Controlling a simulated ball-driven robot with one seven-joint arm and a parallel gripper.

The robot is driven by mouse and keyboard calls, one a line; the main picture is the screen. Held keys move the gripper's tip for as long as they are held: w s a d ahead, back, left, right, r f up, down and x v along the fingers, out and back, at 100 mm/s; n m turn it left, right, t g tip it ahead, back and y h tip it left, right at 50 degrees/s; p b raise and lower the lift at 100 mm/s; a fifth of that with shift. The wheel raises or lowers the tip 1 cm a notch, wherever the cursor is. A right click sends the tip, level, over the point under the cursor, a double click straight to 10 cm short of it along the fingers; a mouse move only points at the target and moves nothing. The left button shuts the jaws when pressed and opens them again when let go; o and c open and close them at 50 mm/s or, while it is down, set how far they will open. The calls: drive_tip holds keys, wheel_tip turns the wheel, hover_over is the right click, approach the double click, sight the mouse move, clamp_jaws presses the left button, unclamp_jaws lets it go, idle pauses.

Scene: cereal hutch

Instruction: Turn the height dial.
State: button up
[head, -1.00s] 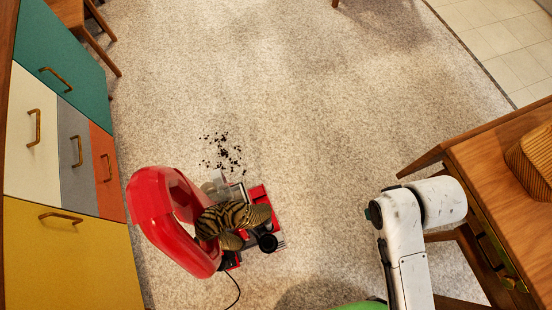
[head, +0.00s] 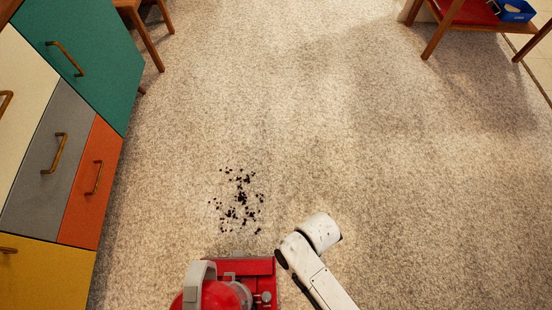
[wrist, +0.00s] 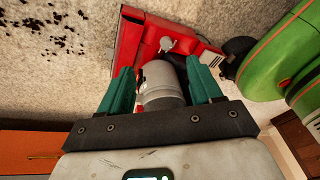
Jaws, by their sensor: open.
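The red vacuum cleaner (head: 245,267) is at the bottom edge of the head view, partly cut off. Its red floor head (wrist: 128,45) fills the top middle of the wrist view. A small pale knob (wrist: 167,44) sits on that head; it looks like the height dial, but its markings are too small to read. It also shows in the head view (head: 266,297). My gripper (wrist: 159,67) is open, its teal fingers on either side of a grey cylinder (wrist: 160,85) of the vacuum. I cannot tell whether they touch it. The knob lies beyond the fingertips. The head view does not show my gripper.
Dark crumbs (head: 238,200) lie on the carpet in front of the vacuum. Coloured drawers (head: 60,150) with protruding handles line the left. A wooden chair or stool (head: 145,35) stands at upper left, and a table with a blue box (head: 515,10) at upper right.

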sight(267, 296)
drive_tip(key=s+a+f+n+b, duration=0.3)
drive_tip(key=f+b, duration=0.1)
drive_tip(key=f, duration=0.4)
drive_tip(key=s+a+f+n+g+b, duration=0.1)
drive_tip(key=s+a+f+n+b, duration=0.2)
drive_tip(key=f, duration=0.5)
drive_tip(key=s+a+f+n+b, duration=0.3)
drive_tip(key=s+f+b, duration=0.1)
drive_tip(key=f, duration=0.4)
drive_tip(key=shift+g+b, duration=0.4)
drive_tip(key=shift+b, duration=0.25)
drive_tip(key=shift+c, duration=0.3)
drive_tip(key=c, duration=1)
